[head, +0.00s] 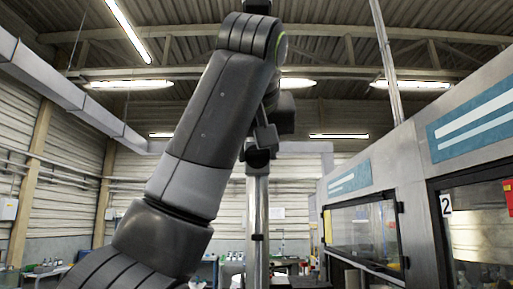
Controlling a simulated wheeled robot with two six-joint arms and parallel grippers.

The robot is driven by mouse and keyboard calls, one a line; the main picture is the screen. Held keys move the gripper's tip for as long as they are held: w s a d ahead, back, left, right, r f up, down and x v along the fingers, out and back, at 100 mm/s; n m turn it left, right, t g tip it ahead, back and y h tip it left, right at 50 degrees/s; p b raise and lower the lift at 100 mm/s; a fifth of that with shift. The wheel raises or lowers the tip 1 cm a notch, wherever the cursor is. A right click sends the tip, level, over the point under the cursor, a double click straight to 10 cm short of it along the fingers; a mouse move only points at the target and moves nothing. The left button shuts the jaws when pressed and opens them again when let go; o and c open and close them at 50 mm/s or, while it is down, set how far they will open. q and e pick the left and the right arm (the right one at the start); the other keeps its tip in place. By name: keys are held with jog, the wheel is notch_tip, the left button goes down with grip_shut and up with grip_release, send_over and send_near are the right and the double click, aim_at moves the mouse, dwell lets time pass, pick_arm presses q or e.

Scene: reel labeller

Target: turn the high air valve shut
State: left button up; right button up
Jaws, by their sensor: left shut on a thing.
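My left arm rises from the lower left and bends over at the top middle of the head view. My left gripper (264,137) shows partly behind the forearm, dark, in front of the top of a bright vertical metal post (257,208). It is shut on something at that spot. The thing in its jaws is mostly hidden by the gripper and the arm, so I cannot make out the valve's handle or which way it points. My right gripper is not in view.
A machine with a grey housing and dark-framed windows (362,232) stands along the right side, marked with a "2" plate (446,204). A grey overhead duct (62,88) runs at the upper left. Benches with small items stand low at the back.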

pick_arm(q)
jog(key=shift+m, duration=0.4)
dwell(0.3)
jog(key=o, duration=1)
jog(key=shift+c, duration=0.2)
jog(key=b+v, duration=0.3)
jog(key=v, duration=1.4)
jog(key=shift+s+d+r+b, duration=0.15)
jog(key=shift+s+d+b, duration=0.05)
jog(key=shift+d+b, duration=0.2)
jog(key=shift+w, duration=0.15)
